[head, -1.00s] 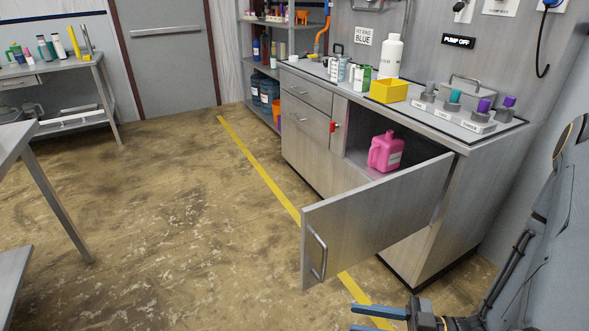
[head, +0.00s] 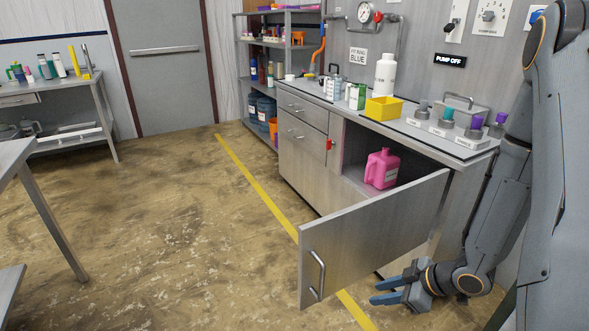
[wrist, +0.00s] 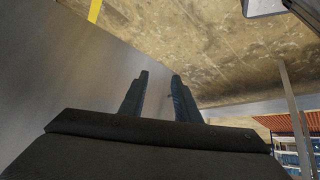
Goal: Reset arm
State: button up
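My gripper (head: 376,293) is low at the right, just right of the open cabinet door (head: 370,240). Its two blue fingers are apart with nothing between them. In the wrist view the gripper (wrist: 160,76) also shows a clear gap between its fingers, with a grey metal surface beside and behind them. My arm bends down along the right side of the head view, in front of the counter's right end. A pink jug (head: 382,168) stands upright inside the open cabinet, away from the gripper.
The counter (head: 410,133) holds a white bottle (head: 385,73), a yellow bin (head: 384,109), and several capped holders. The door sticks out into the room, its handle (head: 317,275) at the free edge. Floor to the left is clear up to a table (head: 45,205).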

jog(key=w+d+r+m+g+h, duration=0.1)
jog(key=d+r+m+h, duration=0.2)
jog(key=r, duration=0.2)
jog(key=d+r+m+h, duration=0.2)
jog(key=r+m+h, duration=0.15)
jog(key=r, duration=0.25)
jog(key=s+a+r+m+g, duration=0.3)
jog(key=s+a+r+m, duration=0.2)
jog(key=s+a+r, duration=0.4)
jog(key=s, duration=0.3)
jog(key=shift+r+m+g, duration=0.3)
jog(key=shift+r+m, duration=0.05)
jog(key=shift+r, duration=0.05)
